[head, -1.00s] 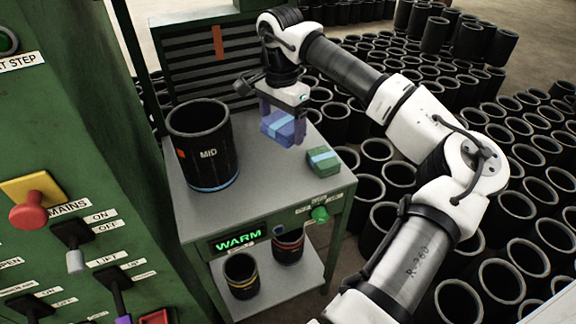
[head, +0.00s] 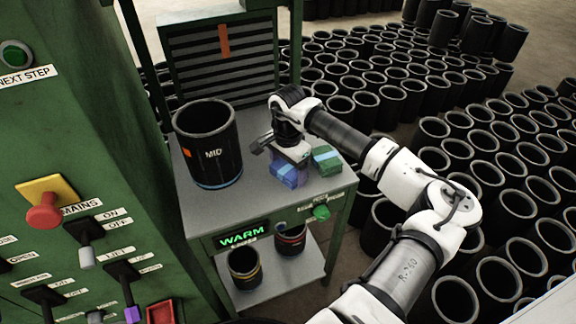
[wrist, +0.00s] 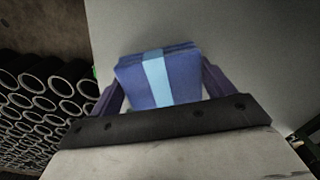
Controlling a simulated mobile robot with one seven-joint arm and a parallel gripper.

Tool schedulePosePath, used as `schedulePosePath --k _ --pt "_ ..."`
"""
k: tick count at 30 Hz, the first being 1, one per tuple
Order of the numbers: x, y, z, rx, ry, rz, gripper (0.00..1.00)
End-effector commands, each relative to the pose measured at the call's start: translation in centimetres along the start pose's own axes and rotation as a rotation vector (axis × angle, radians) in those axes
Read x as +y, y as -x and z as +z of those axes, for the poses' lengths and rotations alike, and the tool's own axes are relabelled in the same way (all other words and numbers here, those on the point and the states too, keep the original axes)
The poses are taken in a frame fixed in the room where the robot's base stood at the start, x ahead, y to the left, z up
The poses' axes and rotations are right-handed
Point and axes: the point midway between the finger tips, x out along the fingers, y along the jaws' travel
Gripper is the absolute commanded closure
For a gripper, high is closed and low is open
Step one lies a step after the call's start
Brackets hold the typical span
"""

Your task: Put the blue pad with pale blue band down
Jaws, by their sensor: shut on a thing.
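The blue pad with a pale blue band (head: 287,176) is between the purple-blue fingers of my gripper (head: 290,180), low over the grey table top near the table's front right. In the wrist view the pad (wrist: 185,78) sits between both fingers, its pale band (wrist: 157,78) running along it. My gripper (wrist: 165,95) is shut on it. The pad's underside is hidden, so I cannot tell whether it touches the table. A green pad with a band (head: 326,160) lies just right of my gripper.
A large black sleeve marked MID (head: 208,145) stands on the table (head: 215,212) to the left. Smaller sleeves (head: 245,268) stand on the lower shelf. A green control panel (head: 60,130) is at left. Many black sleeves crowd the floor at right.

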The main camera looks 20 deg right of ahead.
Motion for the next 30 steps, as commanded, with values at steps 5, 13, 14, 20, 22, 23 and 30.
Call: schedulePosePath --k 5,13,14,20,22,23,30 --pt "0.0 0.0 0.0 0.001 -0.001 0.0 0.4" --pt "0.0 -0.2 0.0 0.001 -0.001 0.0 0.02" --pt "0.0 -0.2 0.0 0.001 -0.001 0.0 0.0" --pt "0.0 -0.2 0.0 0.001 -0.001 0.0 0.0" --pt "0.0 0.0 0.0 0.001 -0.001 0.0 0.0" --pt "0.0 0.2 0.0 0.0 -0.001 0.0 0.0" --pt "0.0 3.9 -0.2 0.007 -0.001 -0.001 0.0"
